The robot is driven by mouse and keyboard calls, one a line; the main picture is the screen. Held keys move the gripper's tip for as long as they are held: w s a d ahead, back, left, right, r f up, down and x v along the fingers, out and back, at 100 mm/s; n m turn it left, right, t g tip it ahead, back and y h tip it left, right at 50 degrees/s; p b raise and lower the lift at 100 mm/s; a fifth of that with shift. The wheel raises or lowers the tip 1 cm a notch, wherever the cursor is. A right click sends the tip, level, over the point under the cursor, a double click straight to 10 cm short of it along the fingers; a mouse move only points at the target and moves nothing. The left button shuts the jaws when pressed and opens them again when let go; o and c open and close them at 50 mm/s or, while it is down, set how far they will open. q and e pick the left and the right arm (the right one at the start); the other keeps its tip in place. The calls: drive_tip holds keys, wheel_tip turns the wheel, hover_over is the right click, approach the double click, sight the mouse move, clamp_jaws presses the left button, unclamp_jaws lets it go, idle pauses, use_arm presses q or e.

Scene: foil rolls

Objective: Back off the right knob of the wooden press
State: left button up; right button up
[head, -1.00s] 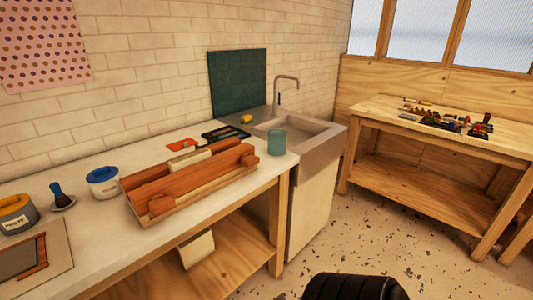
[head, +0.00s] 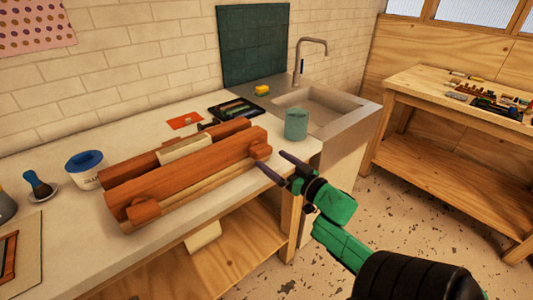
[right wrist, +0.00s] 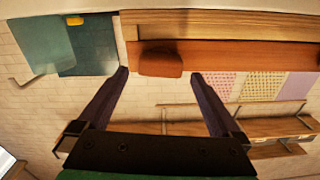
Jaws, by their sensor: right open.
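The wooden press (head: 190,172) lies on the white counter, with reddish-brown beams and a pale piece between them. Its right knob (head: 260,149) sits at the right end of the front beam, and its left knob (head: 143,211) at the near left end. My right gripper (head: 270,160) is open and empty, fingertips close to the right knob. In the right wrist view the knob (right wrist: 160,64) appears between the two fingertips, slightly beyond them; I cannot tell whether they touch it. My left gripper is not in view.
A green cup (head: 296,124) stands right of the press, near the sink (head: 318,105). A black tray (head: 236,109) and a red card (head: 185,121) lie behind it. A blue-lidded tub (head: 84,170) and a brush (head: 38,184) stand to the left.

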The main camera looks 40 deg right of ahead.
sight(265, 154)
drive_tip(key=w, duration=0.3)
drive_tip(key=shift+w, duration=0.25)
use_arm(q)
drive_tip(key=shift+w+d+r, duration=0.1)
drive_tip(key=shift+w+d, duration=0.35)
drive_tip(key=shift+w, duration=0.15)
use_arm(e)
drive_tip(key=shift+w+a, duration=0.1)
drive_tip(key=shift+w, duration=0.35)
drive_tip(key=c, duration=1.2)
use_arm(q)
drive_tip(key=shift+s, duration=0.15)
use_arm(e)
drive_tip(key=shift+o, duration=0.2)
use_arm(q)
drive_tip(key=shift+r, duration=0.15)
use_arm(e)
drive_tip(key=shift+n, duration=0.3)
